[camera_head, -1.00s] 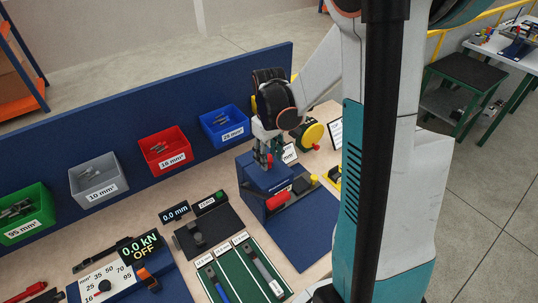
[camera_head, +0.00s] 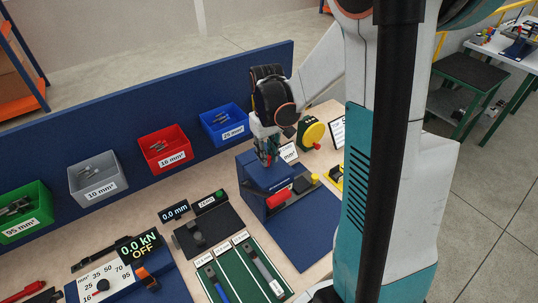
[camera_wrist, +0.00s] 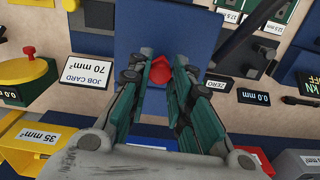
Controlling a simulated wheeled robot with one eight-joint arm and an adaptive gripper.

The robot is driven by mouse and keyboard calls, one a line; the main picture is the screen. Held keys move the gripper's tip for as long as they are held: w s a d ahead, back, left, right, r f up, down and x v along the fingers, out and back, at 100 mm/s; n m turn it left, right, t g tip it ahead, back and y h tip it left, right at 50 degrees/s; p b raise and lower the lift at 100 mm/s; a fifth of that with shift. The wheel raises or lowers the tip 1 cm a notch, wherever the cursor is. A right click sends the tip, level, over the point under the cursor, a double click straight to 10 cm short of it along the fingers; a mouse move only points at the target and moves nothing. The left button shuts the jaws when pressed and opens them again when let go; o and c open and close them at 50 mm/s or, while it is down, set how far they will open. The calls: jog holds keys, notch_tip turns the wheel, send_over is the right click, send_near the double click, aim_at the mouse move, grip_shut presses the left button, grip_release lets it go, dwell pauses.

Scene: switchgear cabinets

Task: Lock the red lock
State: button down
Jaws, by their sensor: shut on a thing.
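My gripper (camera_head: 268,160) points down over the blue block (camera_head: 254,184) on the workbench. In the wrist view its two green-black fingers (camera_wrist: 162,72) are closed around a small red piece, which looks like the red lock (camera_wrist: 160,70). In the head view the fingers mostly cover this red piece. A separate red handle (camera_head: 280,198) lies at the front of the blue block, below the gripper.
A yellow disc with a red knob (camera_head: 315,133) stands right of the gripper; a job card (camera_head: 288,153) is close by. Blue (camera_head: 224,125), red (camera_head: 163,149), grey (camera_head: 95,178) and green (camera_head: 25,215) bins line the back panel. A black device (camera_head: 205,233) and green tool mat (camera_head: 243,272) lie in front.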

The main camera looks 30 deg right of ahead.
jog(key=m, duration=0.1)
jog(key=w+m+b, duration=0.1)
jog(key=m, duration=0.1)
jog(key=shift+a+f, duration=0.1)
jog(key=shift+a, duration=0.2)
jog(key=shift+w+a+m+b, duration=0.1)
jog(key=shift+w+m+b, duration=0.25)
jog(key=shift+m, duration=0.45)
jog(key=shift+w+a+m+b, duration=0.15)
jog(key=shift+m+b, duration=0.25)
jog(key=shift+m, duration=0.4)
jog(key=c, duration=1.4)
grip_release()
notch_tip(320, 180, up, 12)
jog(key=shift+r, duration=0.1)
